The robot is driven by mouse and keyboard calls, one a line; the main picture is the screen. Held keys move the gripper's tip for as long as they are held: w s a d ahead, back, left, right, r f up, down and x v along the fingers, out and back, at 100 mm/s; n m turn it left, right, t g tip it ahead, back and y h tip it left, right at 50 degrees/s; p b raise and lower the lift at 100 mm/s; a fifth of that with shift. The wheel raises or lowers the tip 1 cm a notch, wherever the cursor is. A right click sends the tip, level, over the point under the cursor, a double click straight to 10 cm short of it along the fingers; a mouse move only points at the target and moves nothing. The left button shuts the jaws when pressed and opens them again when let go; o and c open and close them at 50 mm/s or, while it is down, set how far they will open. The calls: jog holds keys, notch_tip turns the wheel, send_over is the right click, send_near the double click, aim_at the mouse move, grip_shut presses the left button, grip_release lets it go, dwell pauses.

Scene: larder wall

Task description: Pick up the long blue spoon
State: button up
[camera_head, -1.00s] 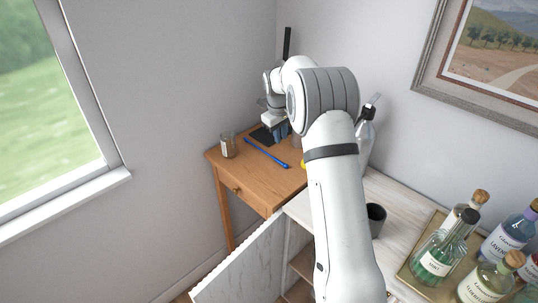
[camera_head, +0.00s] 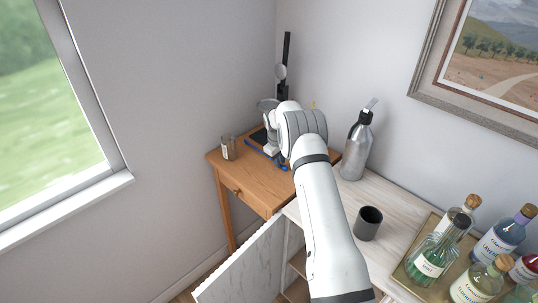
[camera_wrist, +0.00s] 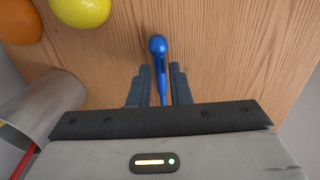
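The long blue spoon (camera_wrist: 158,46) lies on the small wooden table. In the wrist view its rounded end points away from my gripper (camera_wrist: 160,76), and its shaft runs back between the two fingers. The fingers are apart, with a narrow gap on each side of the spoon. The spoon's far part is hidden beneath the gripper body. In the head view, parts of the blue spoon (camera_head: 252,148) show beside my wrist, which hides the rest.
A glass jar (camera_head: 228,148) is on the table (camera_head: 262,188). A silver bottle (camera_head: 355,150) and dark cup (camera_head: 368,223) stand on the white cabinet.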

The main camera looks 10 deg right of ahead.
jog(key=shift+w+f, duration=0.1)
jog(key=shift+f, duration=0.5)
jog(key=shift+c, duration=0.6)
grip_shut()
